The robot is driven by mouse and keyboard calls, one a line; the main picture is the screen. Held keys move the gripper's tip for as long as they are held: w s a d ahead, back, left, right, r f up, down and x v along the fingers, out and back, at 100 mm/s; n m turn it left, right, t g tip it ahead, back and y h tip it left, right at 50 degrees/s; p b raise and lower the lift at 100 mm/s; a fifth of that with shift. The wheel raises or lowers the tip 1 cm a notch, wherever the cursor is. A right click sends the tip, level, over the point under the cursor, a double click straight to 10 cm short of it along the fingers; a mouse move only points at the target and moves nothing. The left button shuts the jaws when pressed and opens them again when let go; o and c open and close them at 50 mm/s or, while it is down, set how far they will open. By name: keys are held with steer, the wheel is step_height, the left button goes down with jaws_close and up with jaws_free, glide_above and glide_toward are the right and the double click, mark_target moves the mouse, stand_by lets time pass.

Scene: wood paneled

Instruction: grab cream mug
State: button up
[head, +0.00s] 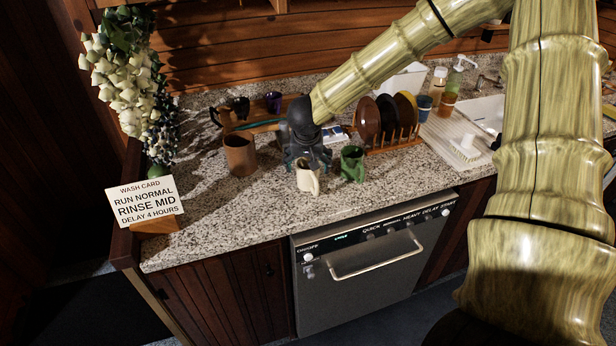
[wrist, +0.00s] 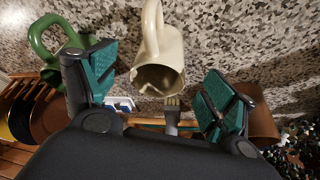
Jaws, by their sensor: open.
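The cream mug (head: 307,178) stands on the speckled counter near its front edge, just left of a green mug. In the wrist view the cream mug (wrist: 160,60) shows its open mouth and its handle, which points to the picture's top. My gripper (head: 306,160) is above the mug, pointing down. In the wrist view my gripper (wrist: 155,90) is open, with a teal-padded finger on each side of the mug and a gap to both. I cannot tell how far the fingertips are above the rim.
A green mug (head: 352,164) stands close on the right, and a brown mug (head: 240,155) farther left. A dish rack with plates (head: 367,120) is behind on the right. A wash card (head: 146,202) stands at the left end. The counter's front left is clear.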

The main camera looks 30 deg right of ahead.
mark_target(308, 174)
steer(key=x, duration=0.2)
steer(key=shift+w+f, duration=0.25)
steer(key=shift+p+x, duration=0.85)
steer(key=shift+x, duration=1.85)
steer(key=shift+d+r, duration=0.1)
steer(key=c, duration=1.2)
steer(key=shift+r, duration=0.1)
